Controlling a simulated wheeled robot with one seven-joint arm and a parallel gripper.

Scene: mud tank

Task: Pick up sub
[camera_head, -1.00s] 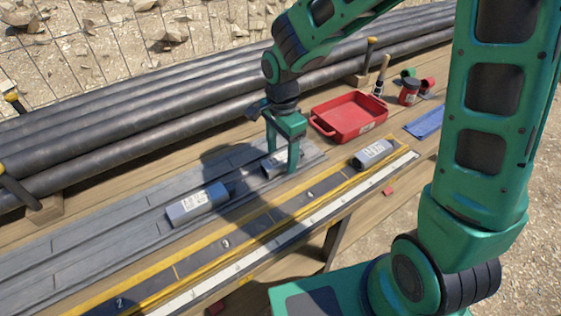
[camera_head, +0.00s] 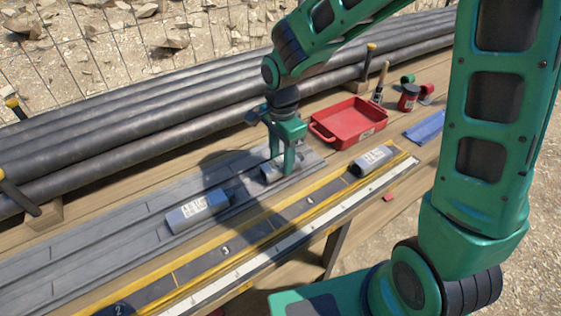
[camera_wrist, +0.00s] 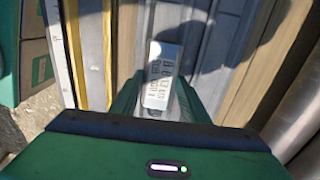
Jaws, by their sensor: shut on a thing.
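A grey cylindrical sub (camera_head: 279,172) lies between the two fingers of my gripper (camera_head: 281,161), low over the grey channelled rack (camera_head: 100,240). In the wrist view, my gripper (camera_wrist: 157,98) has its green fingers shut on either side of the sub (camera_wrist: 163,65), whose white label with dark print faces up. The fingers hide part of the sub in the head view. I cannot tell whether it still touches the rack. A second labelled grey sub (camera_head: 197,210) lies to the left on the rack. A third (camera_head: 372,160) lies to the right, by the yellow-edged scale.
A red tray (camera_head: 318,131) stands behind and right of my gripper. Beyond it are a brush (camera_head: 380,82) and a red can (camera_head: 408,97). A blue cloth (camera_head: 425,127) lies at right. Long dark pipes (camera_head: 130,120) run along the back. A numbered scale strip (camera_head: 245,240) runs along the front.

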